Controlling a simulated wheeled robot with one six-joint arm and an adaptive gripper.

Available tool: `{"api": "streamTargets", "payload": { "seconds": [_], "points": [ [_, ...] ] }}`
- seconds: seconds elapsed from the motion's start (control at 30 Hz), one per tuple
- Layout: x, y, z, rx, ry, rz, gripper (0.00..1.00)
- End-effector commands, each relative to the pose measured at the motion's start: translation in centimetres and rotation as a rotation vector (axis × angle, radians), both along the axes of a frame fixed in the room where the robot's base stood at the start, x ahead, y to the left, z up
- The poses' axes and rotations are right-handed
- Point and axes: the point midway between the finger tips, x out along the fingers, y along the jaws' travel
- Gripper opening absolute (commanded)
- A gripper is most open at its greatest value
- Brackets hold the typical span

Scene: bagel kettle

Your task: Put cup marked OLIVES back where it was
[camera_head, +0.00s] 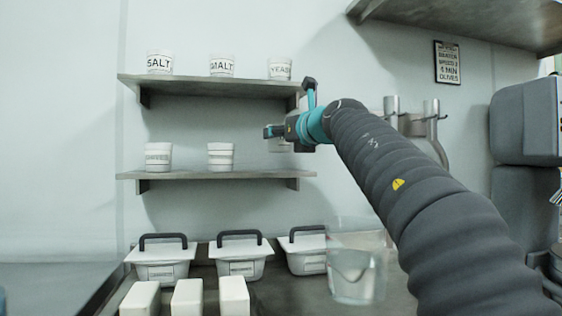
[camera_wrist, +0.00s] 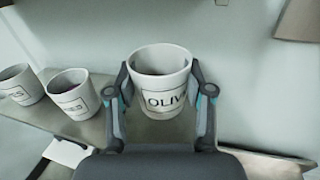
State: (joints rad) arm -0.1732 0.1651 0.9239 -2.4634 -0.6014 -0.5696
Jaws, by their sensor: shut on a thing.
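The cup marked OLIVES (camera_wrist: 162,85) is white with a black label. In the wrist view it is upright between the fingers of my gripper (camera_wrist: 160,92), which is shut on it. It is over or on the right part of the lower shelf (camera_wrist: 100,130); I cannot tell whether its base touches the board. In the head view my gripper (camera_head: 285,133) is at the right end of the lower shelf (camera_head: 215,174), and it hides most of the cup.
Two white cups stand on the lower shelf, a left one (camera_head: 158,156) and a middle one (camera_head: 221,156). The upper shelf (camera_head: 210,81) holds cups marked SALT (camera_head: 159,63), MALT (camera_head: 222,66) and YEAST (camera_head: 280,69). Lidded tubs (camera_head: 240,258) and a clear container (camera_head: 357,262) stand below.

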Motion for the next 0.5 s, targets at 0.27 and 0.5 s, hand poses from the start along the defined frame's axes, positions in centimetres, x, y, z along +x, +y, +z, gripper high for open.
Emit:
{"api": "streamTargets", "payload": {
  "seconds": [0.27,0.5],
  "points": [
    [-0.1,0.2,-2.4,0.000,0.000,0.002,0.20],
    [-0.1,0.2,-4.2,0.001,-0.003,0.003,0.20]
  ]
}}
